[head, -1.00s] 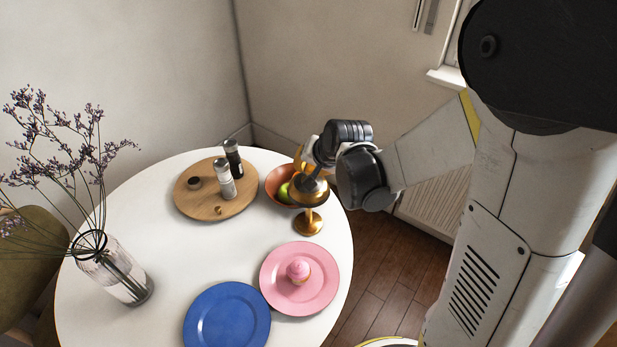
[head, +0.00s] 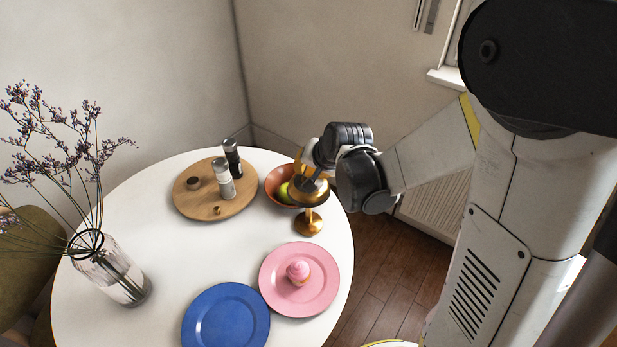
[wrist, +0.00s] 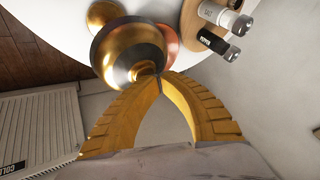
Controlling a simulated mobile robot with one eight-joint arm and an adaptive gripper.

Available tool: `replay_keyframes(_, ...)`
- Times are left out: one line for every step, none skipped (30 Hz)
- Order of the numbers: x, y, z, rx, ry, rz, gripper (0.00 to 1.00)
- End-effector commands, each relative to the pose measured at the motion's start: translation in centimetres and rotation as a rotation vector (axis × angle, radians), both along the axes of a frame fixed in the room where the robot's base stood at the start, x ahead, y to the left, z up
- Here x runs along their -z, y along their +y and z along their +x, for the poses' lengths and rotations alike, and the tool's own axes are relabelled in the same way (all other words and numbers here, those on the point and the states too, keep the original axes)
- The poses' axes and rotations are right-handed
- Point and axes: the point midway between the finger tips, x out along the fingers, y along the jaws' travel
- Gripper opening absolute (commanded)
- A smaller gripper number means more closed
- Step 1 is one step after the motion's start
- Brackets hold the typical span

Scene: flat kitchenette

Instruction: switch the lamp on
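The lamp is a brass table lamp with a round shade (wrist: 124,44) and a round foot (head: 308,223); it stands upright near the right edge of the white table. My gripper (wrist: 160,77) has yellow fingers whose tips meet beside the near end of the lamp, in the wrist view. I cannot tell whether the tips touch it. Nothing is seen between the fingers. In the head view my wrist and gripper cover part of the lamp's top. No glow shows on the lamp.
A bowl with fruit (head: 275,181) stands close behind the lamp. A wooden board (head: 205,207) with shakers is to the left. A pink plate (head: 325,280) with a cupcake, a blue plate (head: 228,320) and a vase (head: 105,270) of dried flowers stand on the table (head: 180,255).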

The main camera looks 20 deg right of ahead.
Motion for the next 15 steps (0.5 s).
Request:
replay_keyframes(0.12, 0.0, 0.0, 0.0, 0.0, 0.0, 0.0)
replay_keyframes(0.16, 0.0, 0.0, 0.0, 0.0, 0.0, 0.0)
replay_keyframes(0.2, 0.0, 0.0, 0.0, 0.0, 0.0, 0.0)
replay_keyframes(0.24, 0.0, 0.0, 0.0, 0.0, 0.0, 0.0)
replay_keyframes(0.28, 0.0, 0.0, 0.0, 0.0, 0.0, 0.0)
replay_keyframes(0.33, 0.0, 0.0, 0.0, 0.0, 0.0, 0.0)
replay_keyframes(0.27, 0.01, 0.0, 0.0, 0.0, 0.0, 0.0)
replay_keyframes(0.26, 0.0, 0.0, 0.0, 0.0, 0.0, 0.0)
replay_keyframes(0.24, 0.0, 0.0, 0.0, 0.0, 0.0, 0.0)
replay_keyframes(0.2, 0.01, 0.0, 0.0, 0.0, 0.0, 0.0)
replay_keyframes(0.14, 0.0, 0.0, 0.0, 0.0, 0.0, 0.0)
replay_keyframes(0.01, 0.01, 0.0, 0.0, 0.0, 0.0, 0.0)
replay_keyframes(-0.12, 0.0, 0.0, 0.0, 0.0, 0.0, 0.0)
replay_keyframes(-0.28, 0.0, 0.0, 0.0, 0.0, 0.0, 0.0)
replay_keyframes(-0.51, 0.0, 0.01, 0.0, 0.0, 0.0, 0.0)
